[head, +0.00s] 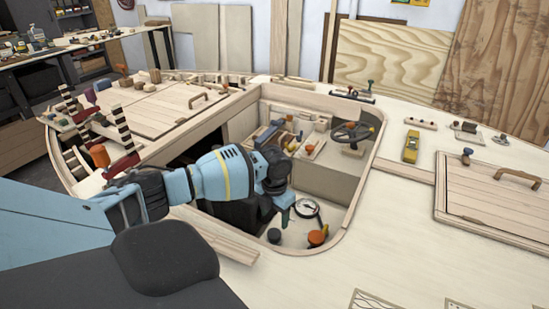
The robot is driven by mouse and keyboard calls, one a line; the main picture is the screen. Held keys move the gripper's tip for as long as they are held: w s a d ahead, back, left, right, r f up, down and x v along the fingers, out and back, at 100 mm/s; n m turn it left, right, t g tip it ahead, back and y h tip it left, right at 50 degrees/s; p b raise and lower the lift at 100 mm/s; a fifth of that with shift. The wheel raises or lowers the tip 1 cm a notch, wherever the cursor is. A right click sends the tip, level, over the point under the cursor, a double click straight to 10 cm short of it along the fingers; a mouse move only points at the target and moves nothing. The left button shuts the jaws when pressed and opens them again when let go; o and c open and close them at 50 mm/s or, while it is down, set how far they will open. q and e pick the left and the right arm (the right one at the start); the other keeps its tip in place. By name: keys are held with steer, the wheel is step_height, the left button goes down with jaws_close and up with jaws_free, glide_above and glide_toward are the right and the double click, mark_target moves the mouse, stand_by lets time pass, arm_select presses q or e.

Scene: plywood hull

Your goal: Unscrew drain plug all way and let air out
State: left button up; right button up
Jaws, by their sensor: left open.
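My left arm reaches in from the left, over the hull's open cockpit well. Its left gripper (284,208) is open, low in the well, with nothing seen between its fingers. On the well floor stand an orange-topped knob (317,237) and a dark round knob (274,236), both near the front edge and apart from the gripper. I cannot tell which of these, if any, is the drain plug. My arm hides part of the well. My right gripper is not in view.
The well's wooden rim (360,190) surrounds the gripper. A steering wheel (353,132) and small wooden parts are farther back in the well. A yellow tool (411,147) and a hatch with a handle (490,195) are on the right deck. The front deck is mostly clear.

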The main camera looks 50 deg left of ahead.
mark_target(274, 232)
arm_select(q)
step_height(274, 232, down, 7)
steer(key=shift+r, duration=0.1)
stand_by(0.4)
steer(key=c, duration=1)
